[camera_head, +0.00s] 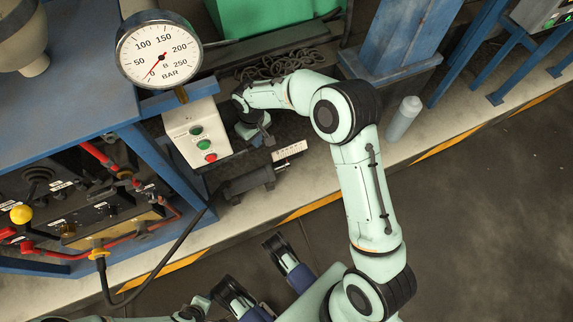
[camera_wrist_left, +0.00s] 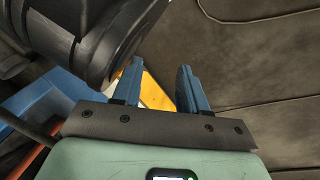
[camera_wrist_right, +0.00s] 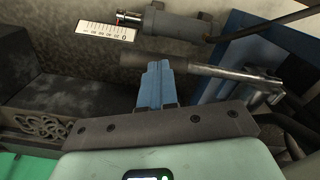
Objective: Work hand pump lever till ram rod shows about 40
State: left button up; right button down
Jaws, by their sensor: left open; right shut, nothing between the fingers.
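The pump lever, a metal rod with a dark grip (camera_wrist_right: 160,61), lies across the right wrist view, just beyond my right fingertips. My right gripper (camera_wrist_right: 155,66) is shut and empty; whether it touches the grip I cannot tell. In the head view the right gripper (camera_head: 264,137) hides most of the lever. The ram (camera_head: 250,182) has a white scale plate (camera_head: 290,151). In the right wrist view this scale (camera_wrist_right: 98,35) is upside down, with a small red mark near its 0 end. My left gripper (camera_wrist_left: 159,72) is open and empty, away from the pump.
A round pressure gauge (camera_head: 158,52) has its red needle near 0. A button box (camera_head: 197,133) stands left of the lever. A valve panel (camera_head: 85,200) and a black hose (camera_head: 160,265) are at left. A chain (camera_head: 275,65) lies behind; a grey bottle (camera_head: 403,118) stands right.

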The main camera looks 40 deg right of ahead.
notch_tip(320, 180, up, 4)
jog(key=shift+d+f+p, duration=0.1)
jog(key=shift+d+p, duration=0.05)
jog(key=shift+p, duration=1)
pick_arm(q)
jog(key=w+d+r+t, duration=0.1)
jog(key=w+r, duration=0.3)
jog(key=shift+r, duration=0.25)
jog(key=shift+s, duration=0.1)
dwell(0.4)
